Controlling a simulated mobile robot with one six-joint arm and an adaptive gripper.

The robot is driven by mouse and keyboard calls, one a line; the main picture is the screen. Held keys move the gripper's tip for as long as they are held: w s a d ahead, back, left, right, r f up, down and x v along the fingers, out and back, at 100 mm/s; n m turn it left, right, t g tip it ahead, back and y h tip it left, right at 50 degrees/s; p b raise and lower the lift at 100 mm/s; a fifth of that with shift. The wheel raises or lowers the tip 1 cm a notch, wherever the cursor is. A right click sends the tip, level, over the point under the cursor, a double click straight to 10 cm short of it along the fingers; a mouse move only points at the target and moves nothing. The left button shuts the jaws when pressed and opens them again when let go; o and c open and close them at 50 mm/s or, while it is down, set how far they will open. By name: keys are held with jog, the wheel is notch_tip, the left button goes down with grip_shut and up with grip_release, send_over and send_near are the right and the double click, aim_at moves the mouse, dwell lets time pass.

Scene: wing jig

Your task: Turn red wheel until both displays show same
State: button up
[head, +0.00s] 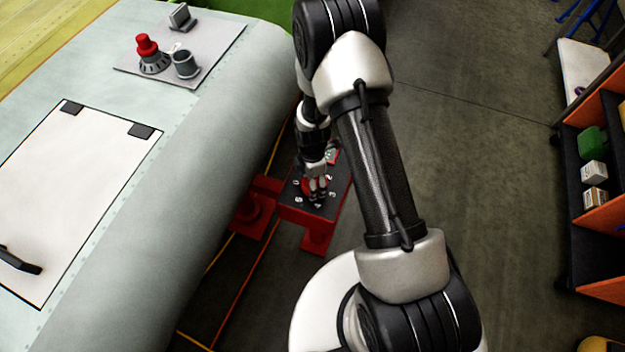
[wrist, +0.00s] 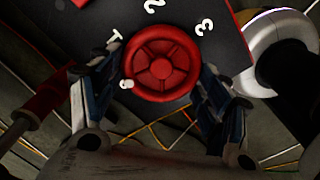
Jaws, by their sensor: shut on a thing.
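The red wheel (wrist: 161,64) is round and spoked, on a dark panel (wrist: 100,14) with white marks that look like 1, 2 and 3 around it. A small white mark shows at its lower left rim. My gripper (wrist: 162,75) has a finger on each side of the wheel and is shut on it. In the head view, my gripper (head: 318,188) reaches down onto the dark panel top of a red stand (head: 300,213), with part of the red wheel (head: 307,187) showing beside the fingers. No display can be read in either view.
The pale wing surface (head: 120,170) lies left of the stand, with a white hatch panel (head: 75,200) and a grey plate (head: 205,62) holding a red-topped part (head: 147,46) and a dark cup (head: 186,65). An orange shelf (head: 595,135) stands at right. The floor between is clear.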

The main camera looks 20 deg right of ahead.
jog(key=m, duration=0.4)
jog(key=shift+w+m, duration=0.1)
jog(key=shift+m, duration=0.2)
jog(key=m, duration=0.3)
jog(key=shift+w+m, duration=0.1)
jog(key=shift+m, duration=0.2)
jog(key=m, duration=0.4)
jog(key=shift+w+d+m+b, duration=0.1)
jog(key=shift+d+m+b, duration=0.05)
jog(key=shift+m+b, duration=0.15)
jog(key=m, duration=0.4)
jog(key=shift+d, duration=0.15)
jog(key=m, duration=0.4)
jog(key=shift+d, duration=0.1)
jog(key=m, duration=0.3)
jog(key=shift+d+m, duration=0.1)
jog(key=shift+m, duration=0.3)
jog(key=m, duration=0.4)
jog(key=shift+d, duration=0.1)
jog(key=shift+m, duration=1.8)
